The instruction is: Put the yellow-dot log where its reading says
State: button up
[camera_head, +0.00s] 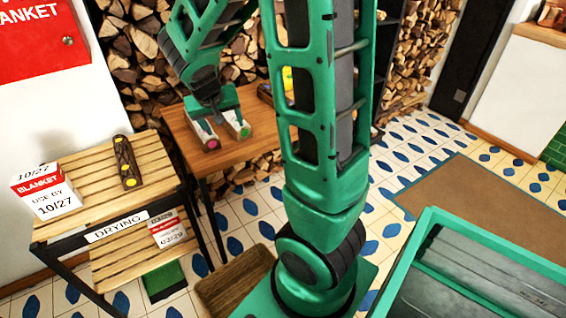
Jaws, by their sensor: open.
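The dark brown yellow-dot log (126,157) lies on the slatted top shelf of the rack labelled DRYING (92,197). Yellow dots show on its upper side and near end. My gripper (219,122) is open above the wooden table (232,149), to the right of that log and apart from it. A pink dot and a green dot show on pale pieces at the gripper; I cannot tell whether these are log ends or what they touch. A yellow item (288,78) is partly hidden behind my arm. No reading is legible.
A white and red box marked 10/27 (52,201) stands on the rack's top shelf; another box marked 03/29 (167,230) is on its lower shelf. Stacked firewood (135,60) lines the back wall. A brown mat (480,200) and tiled floor lie at right.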

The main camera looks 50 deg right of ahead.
jog(key=s+a+r+g+y, duration=0.1)
jog(key=s+a+y, duration=0.1)
jog(key=s, duration=1.2)
jog(key=s+a+r+g+y, duration=0.2)
jog(key=s+a+y, duration=0.1)
jog(key=s, duration=1)
jog(key=shift+s+r+g, duration=0.2)
jog(key=shift+s+g, duration=0.1)
jog(key=shift+s, duration=0.05)
jog(key=shift+a, duration=0.1)
